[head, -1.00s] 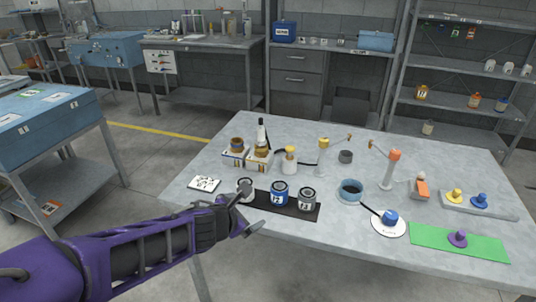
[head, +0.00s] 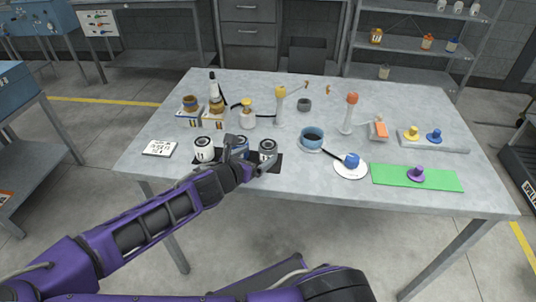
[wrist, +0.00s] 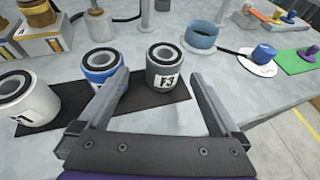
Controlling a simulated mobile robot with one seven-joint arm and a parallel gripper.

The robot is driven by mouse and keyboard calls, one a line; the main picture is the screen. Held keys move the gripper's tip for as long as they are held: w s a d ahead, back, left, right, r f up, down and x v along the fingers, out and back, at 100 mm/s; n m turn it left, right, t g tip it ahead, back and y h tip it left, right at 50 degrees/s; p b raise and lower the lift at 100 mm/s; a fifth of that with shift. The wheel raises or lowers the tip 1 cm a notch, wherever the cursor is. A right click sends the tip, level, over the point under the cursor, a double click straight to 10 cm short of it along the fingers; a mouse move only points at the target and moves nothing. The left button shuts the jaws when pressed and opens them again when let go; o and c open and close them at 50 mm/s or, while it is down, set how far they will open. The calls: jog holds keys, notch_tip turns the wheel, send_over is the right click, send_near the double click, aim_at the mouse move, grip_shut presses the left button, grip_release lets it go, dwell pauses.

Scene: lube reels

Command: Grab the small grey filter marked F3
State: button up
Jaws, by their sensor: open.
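The small grey filter marked F3 (wrist: 165,72) stands upright on a black mat (wrist: 150,106) in the wrist view, between and beyond my open fingers. In the head view the F3 filter (head: 268,149) is at the right end of the mat, just beyond my gripper (head: 258,172). My gripper, also in the wrist view (wrist: 165,92), is open and empty. A blue filter (wrist: 101,66) stands just left of F3, close to my left finger. A white filter (wrist: 28,100) is further left.
A blue cup (head: 312,138) and a white disc with a blue knob (head: 352,161) stand to the right. Boxes with brown-topped parts (head: 190,110) and a white bottle (head: 248,119) stand behind. A white card (head: 160,148) lies left. Table between mat and cup is clear.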

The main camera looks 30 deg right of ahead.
aim_at(264, 150)
jog(key=shift+d+r+b+x, duration=0.1)
jog(key=shift+b+x, duration=0.05)
jog(key=shift+x, duration=0.9)
jog(key=shift+d+r+b+x, duration=0.1)
jog(key=shift+r+b+x, duration=0.05)
jog(key=shift+x, duration=0.9)
jog(key=shift+d+r+b+x, duration=0.1)
jog(key=shift+b+x, duration=0.05)
jog(key=shift+x, duration=0.9)
jog(key=shift+s, duration=0.1)
grip_shut()
